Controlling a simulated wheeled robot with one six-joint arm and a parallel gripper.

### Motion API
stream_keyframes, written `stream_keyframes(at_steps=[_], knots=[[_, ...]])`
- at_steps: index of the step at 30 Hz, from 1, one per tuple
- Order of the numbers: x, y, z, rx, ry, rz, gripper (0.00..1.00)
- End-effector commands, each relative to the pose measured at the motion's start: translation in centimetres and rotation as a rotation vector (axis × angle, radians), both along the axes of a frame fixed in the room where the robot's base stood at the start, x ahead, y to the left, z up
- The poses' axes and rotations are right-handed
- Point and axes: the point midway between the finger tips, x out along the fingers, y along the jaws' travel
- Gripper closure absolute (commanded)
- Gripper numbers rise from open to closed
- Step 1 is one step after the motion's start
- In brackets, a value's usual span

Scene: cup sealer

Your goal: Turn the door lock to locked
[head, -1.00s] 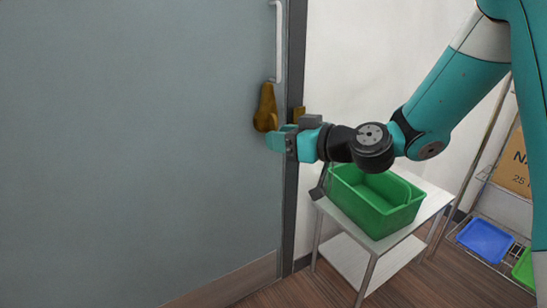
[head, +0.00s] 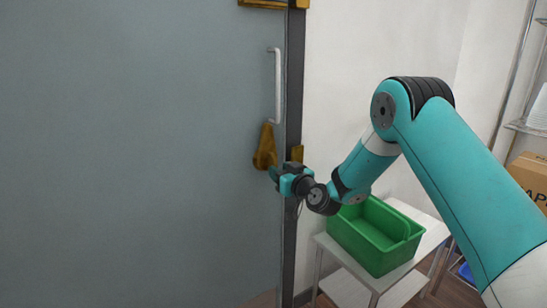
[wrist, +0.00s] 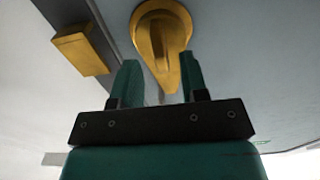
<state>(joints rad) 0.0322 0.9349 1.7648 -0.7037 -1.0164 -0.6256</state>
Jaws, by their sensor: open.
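The door lock (head: 265,147) is a brass, teardrop-shaped plate with a raised turn piece, on the grey-blue door (head: 140,150) near its right edge, below the white handle. In the wrist view the lock (wrist: 158,30) is straight ahead, with its turn piece pointing down toward the jaws. My gripper (head: 274,174) is open, just below and right of the lock in the head view. In the wrist view my gripper's two teal fingers (wrist: 160,80) are spread, with the turn piece's lower end near the gap between them. I cannot tell whether they touch it.
A white bar handle (head: 275,85) is above the lock. A brass strike block (head: 297,153) sits on the dark door frame (head: 291,230). A green bin (head: 375,240) stands on a white side table (head: 415,240) below my arm. A cardboard box (head: 530,180) is at the right.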

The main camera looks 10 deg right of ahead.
Motion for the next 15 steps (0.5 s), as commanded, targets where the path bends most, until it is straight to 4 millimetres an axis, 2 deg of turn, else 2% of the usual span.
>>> stream_keyframes(at_steps=[3,6,15], knots=[[1.9,0.7,0.1,-0.001,-0.001,0.001,0.6],[3.1,1.0,0.0,0.0,-0.001,0.001,0.6],[4.1,1.3,-0.1,0.002,0.002,-0.002,0.6]])
